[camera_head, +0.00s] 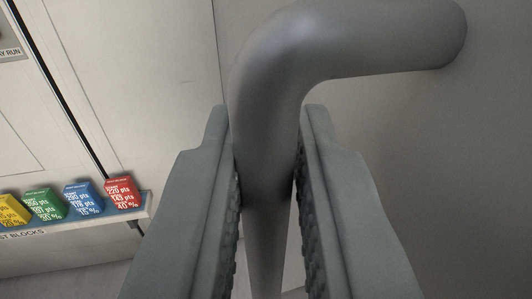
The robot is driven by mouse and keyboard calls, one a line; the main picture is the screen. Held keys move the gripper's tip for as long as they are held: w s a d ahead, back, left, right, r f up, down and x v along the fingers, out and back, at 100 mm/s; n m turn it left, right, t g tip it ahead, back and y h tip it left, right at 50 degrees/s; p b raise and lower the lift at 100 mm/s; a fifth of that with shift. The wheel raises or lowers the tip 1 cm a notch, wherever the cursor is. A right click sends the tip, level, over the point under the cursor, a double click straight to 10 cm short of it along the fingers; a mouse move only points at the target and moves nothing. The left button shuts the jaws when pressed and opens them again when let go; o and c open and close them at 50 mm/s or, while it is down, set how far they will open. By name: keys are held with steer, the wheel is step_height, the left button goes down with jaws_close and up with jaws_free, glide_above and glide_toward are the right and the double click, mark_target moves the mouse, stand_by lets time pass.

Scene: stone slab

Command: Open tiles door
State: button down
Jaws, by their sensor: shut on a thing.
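A thick grey bar handle (280,80) fills the upper middle of the view. Its top bends right and meets a flat grey door panel (430,160). Its straight part runs down between the fingers of my gripper (268,165). The two grey fingers with ridged inner pads stand on either side of the bar and are shut on it. The lower part of the handle is partly hidden by the fingers. The rest of the door lies outside the view.
At the left, a pale wall carries a narrow shelf (75,224) with a row of yellow, green, blue and red printed blocks (122,193). A dark vertical gap runs down the wall above it. A sign is cut off at the top left.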

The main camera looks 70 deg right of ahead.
steer(key=c, duration=1.8)
jaws_free()
steer(key=shift+d, duration=0.15)
steer(key=shift+o, duration=0.2)
steer(key=v, duration=1.7)
steer(key=shift+a, duration=0.25)
steer(key=shift+f, duration=0.1)
